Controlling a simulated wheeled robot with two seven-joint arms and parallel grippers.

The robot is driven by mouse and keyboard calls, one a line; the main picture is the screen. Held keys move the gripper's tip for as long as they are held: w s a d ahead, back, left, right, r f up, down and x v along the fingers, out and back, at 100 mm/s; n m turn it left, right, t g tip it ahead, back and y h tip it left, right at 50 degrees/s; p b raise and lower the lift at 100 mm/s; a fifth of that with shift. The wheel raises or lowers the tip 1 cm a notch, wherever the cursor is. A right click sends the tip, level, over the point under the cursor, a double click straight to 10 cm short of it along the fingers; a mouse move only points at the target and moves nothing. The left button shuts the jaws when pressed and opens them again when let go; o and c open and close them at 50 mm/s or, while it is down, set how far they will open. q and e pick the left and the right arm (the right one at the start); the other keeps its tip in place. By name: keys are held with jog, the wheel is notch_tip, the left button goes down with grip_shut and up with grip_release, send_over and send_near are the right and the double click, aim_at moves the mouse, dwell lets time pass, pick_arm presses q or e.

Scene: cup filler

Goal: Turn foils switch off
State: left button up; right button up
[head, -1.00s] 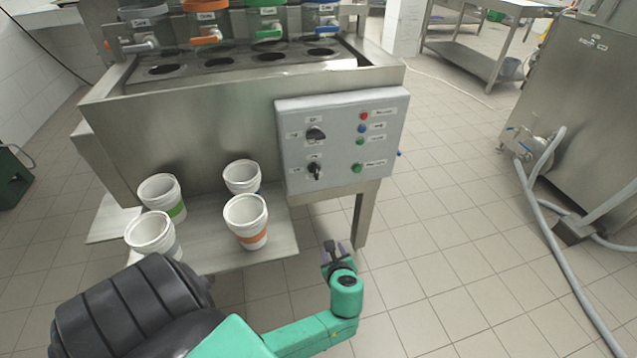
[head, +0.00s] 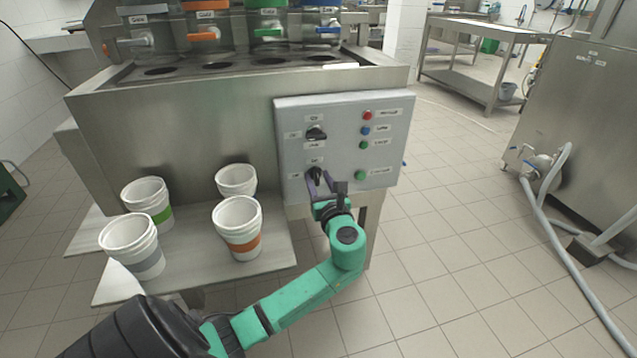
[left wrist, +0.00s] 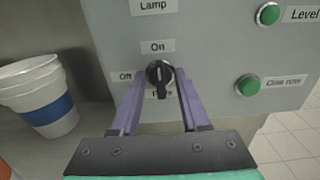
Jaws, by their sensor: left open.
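The grey control panel (head: 290,110) on the steel machine carries two black rotary switches. The lower switch (head: 314,174) also shows in the left wrist view (left wrist: 159,75), with On above it and Off to its left. The upper switch (head: 316,132) sits above a label reading Lamp in the left wrist view (left wrist: 152,6). My left gripper (head: 327,182) is open at the lower switch, one purple finger on each side of it. I cannot tell whether they touch it. My right gripper is not in view.
Green buttons (left wrist: 248,85) sit right of the lower switch, and red (head: 367,115) and blue (head: 365,130) ones higher up. Several white cups (head: 237,222) stand on the steel shelf (head: 275,245) left of my arm.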

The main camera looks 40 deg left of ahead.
pick_arm(q)
grip_shut()
